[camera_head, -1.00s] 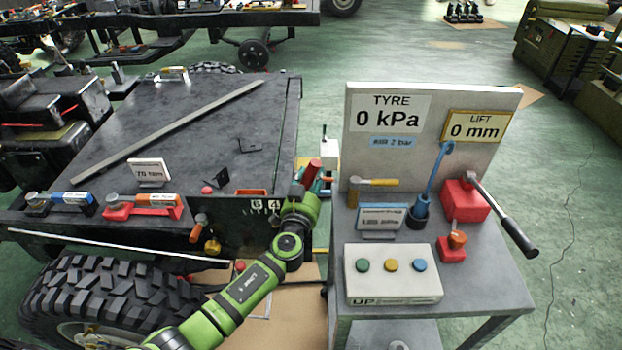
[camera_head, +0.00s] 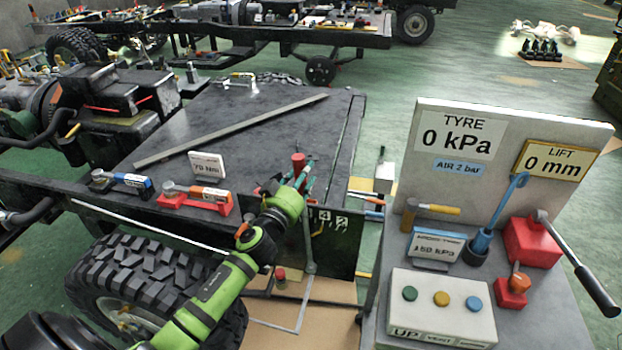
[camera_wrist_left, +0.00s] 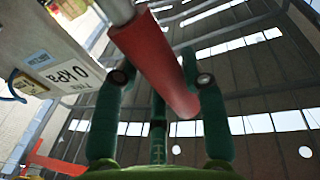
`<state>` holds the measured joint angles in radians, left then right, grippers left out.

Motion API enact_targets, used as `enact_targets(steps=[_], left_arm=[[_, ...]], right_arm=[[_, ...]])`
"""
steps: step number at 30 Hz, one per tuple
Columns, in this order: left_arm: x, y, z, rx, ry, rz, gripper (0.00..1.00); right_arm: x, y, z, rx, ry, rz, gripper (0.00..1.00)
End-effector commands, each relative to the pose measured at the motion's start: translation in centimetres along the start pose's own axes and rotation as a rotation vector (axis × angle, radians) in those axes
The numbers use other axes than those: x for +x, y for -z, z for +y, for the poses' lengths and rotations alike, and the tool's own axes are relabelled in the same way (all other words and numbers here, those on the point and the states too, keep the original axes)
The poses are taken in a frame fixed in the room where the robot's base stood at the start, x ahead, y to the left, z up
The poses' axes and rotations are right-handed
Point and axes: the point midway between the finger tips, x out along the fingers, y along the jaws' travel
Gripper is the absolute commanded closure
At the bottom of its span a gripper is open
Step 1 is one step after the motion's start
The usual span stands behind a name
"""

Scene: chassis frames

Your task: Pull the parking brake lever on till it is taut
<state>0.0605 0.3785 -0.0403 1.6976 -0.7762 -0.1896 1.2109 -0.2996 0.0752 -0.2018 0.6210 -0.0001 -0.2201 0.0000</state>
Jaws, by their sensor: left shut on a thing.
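The parking brake lever has a red grip (camera_head: 299,163) and a thin grey rod (camera_head: 308,240), which stands nearly upright beside the chassis end. My left gripper (camera_head: 301,183) is at the top of the lever, shut on the red grip, whose end sticks up above the fingers. The fingers hide part of the grip in the head view. My right gripper is not in view.
A grey trolley (camera_head: 545,320) with gauge boards, a button box (camera_head: 440,307) and a red jack (camera_head: 532,242) stands close on the right. The dark chassis deck (camera_head: 255,130) and a big tyre (camera_head: 150,285) are on the left. Cardboard (camera_head: 330,318) lies below.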

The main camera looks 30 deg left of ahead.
Motion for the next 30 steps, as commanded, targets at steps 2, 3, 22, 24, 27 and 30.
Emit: enact_targets(steps=[2, 3, 22, 24, 27, 30], left_arm=[[0.0, -0.2, 0.0, 0.001, 0.001, -0.004, 1.00], [0.0, -0.2, 0.0, 0.001, 0.001, -0.004, 1.00], [-2.3, -0.2, 0.1, 0.000, -0.001, -0.004, 0.33], [-3.7, -0.3, 0.1, -0.001, 0.000, -0.005, 0.33], [-5.9, -0.2, 0.1, -0.001, 0.000, -0.005, 0.33], [-7.9, -0.2, 0.1, -0.001, 0.001, -0.006, 0.33]], right_arm=[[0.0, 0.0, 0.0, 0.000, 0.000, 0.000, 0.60], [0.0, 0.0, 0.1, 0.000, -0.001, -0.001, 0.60], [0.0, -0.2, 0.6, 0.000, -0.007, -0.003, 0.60], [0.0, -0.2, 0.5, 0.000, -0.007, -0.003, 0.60], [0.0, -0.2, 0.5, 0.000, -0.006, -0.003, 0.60], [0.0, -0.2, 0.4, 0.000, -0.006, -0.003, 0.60]])
